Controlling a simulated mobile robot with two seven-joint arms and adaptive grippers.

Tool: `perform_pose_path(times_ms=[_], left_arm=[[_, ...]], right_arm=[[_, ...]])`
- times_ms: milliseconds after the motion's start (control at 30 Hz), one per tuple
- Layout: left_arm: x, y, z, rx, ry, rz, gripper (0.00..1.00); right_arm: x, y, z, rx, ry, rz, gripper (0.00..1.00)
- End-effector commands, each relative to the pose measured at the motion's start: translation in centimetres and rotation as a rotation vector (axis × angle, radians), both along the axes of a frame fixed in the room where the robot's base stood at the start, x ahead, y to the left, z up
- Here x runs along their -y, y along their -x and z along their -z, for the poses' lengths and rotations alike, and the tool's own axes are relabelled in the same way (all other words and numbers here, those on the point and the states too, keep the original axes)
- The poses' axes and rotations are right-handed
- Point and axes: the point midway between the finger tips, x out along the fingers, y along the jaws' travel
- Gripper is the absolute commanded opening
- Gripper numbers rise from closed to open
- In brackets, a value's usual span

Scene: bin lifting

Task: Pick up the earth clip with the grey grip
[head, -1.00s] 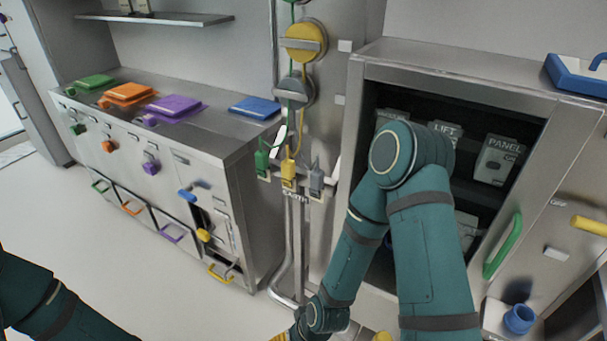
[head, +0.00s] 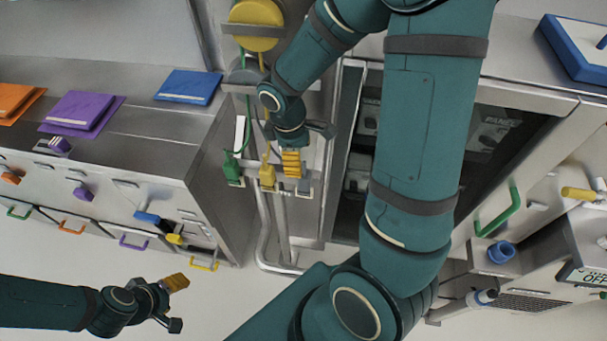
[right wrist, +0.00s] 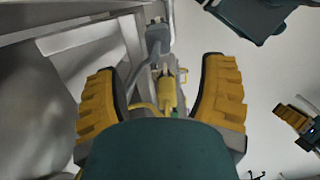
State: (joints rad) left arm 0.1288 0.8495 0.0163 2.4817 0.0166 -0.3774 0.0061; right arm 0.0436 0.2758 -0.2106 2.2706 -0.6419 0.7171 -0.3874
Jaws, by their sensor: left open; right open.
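The grey-grip earth clip (head: 304,187) is at the right end of the clip row on the rail. In the head view it is mostly hidden behind my right gripper (head: 293,165). In the right wrist view a grey clip (right wrist: 157,38) shows upright beyond the fingertips, and a yellow clip (right wrist: 167,92) shows between the spread fingers. My right gripper is open and holds nothing. The yellow clip (head: 267,176) and green clip (head: 232,172) sit to the left of the grey one in the head view. My left gripper (head: 180,304) is open and empty, low at the left.
A steel counter (head: 140,135) with coloured folders stands left of the rail. An open steel cabinet (head: 500,75) stands right, with a green handle (head: 500,212). Yellow and green cords hang above the clips. Bare floor (head: 230,300) lies below.

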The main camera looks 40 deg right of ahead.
Motion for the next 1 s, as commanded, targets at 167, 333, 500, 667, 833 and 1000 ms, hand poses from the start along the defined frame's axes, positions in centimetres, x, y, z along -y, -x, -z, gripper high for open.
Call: perform_pose_path(times_ms=[167,333,500,667,833,1000], left_arm=[[0.1,0.2,1.1,-0.004,0.0,0.004,0.56],[0.1,0.3,1.6,-0.008,0.001,0.007,0.56],[0.1,0.4,1.7,-0.009,0.002,0.009,0.56],[0.1,0.5,2.1,-0.013,0.002,0.011,0.56],[0.2,0.7,2.7,-0.017,0.004,0.014,0.56],[0.2,0.8,2.8,-0.018,0.004,0.016,0.56]], right_arm=[[0.2,0.5,3.9,-0.007,-0.002,0.001,0.71],[0.5,0.7,6.2,-0.004,-0.002,0.002,0.71],[0.6,0.8,7.1,-0.002,-0.002,0.001,0.71],[0.9,0.8,9.1,-0.004,-0.002,0.003,0.71],[1.2,0.8,11.4,-0.002,-0.003,0.002,0.71],[1.3,0.9,12.1,0.0,-0.003,0.002,0.71]])
